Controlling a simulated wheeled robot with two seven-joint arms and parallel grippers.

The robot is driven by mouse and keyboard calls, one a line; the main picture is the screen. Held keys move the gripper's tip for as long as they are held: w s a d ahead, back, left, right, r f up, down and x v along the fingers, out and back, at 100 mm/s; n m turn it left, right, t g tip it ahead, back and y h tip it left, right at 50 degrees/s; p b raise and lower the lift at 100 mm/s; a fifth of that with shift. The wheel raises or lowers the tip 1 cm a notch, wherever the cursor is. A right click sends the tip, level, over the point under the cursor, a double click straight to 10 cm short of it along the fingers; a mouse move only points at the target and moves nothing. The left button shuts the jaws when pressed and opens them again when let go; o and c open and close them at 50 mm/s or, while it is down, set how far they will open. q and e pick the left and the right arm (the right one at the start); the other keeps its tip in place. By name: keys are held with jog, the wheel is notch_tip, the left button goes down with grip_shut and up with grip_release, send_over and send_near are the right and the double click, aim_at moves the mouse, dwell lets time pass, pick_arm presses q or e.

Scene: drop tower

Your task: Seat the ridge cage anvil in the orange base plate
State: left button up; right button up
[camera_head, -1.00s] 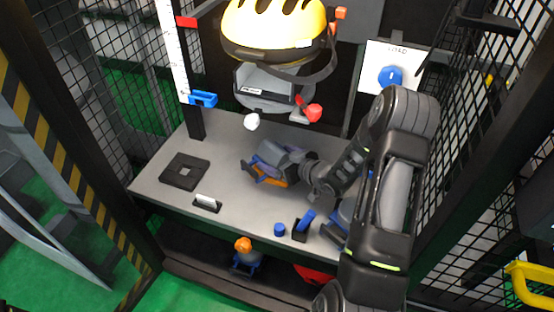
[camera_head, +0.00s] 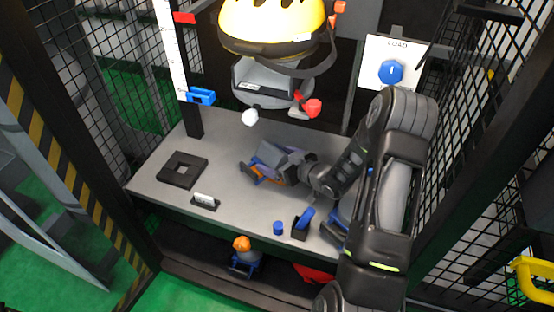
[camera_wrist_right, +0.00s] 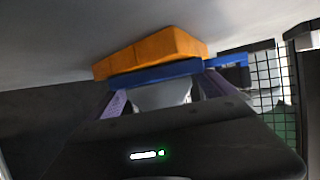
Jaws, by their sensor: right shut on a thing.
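My right gripper (camera_head: 276,161) is low over the middle of the grey table, its arm coming in from the right. In the right wrist view its two purplish fingers (camera_wrist_right: 163,90) are shut on a pale grey tapered piece (camera_wrist_right: 162,96), which I take to be the anvil. Directly beyond it are a blue band (camera_wrist_right: 155,74) and an orange block (camera_wrist_right: 150,52), which I take to be the orange base plate. In the head view a little orange (camera_head: 258,173) shows under the gripper, which hides most of it. I cannot tell whether anvil and plate touch. My left gripper is out of view.
A yellow helmet (camera_head: 272,22) hangs above the table's back. A black square plate with a hole (camera_head: 172,177) lies at the left. Mesh walls flank the table.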

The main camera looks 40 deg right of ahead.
jog(key=shift+r, duration=0.15)
jog(key=o, duration=1.7)
jog(key=shift+s+f, duration=0.1)
jog(key=shift+f, duration=0.15)
notch_tip(320, 180, up, 10)
jog(key=p, duration=0.2)
jog(key=shift+r+p, duration=0.25)
jog(key=shift+p, duration=0.05)
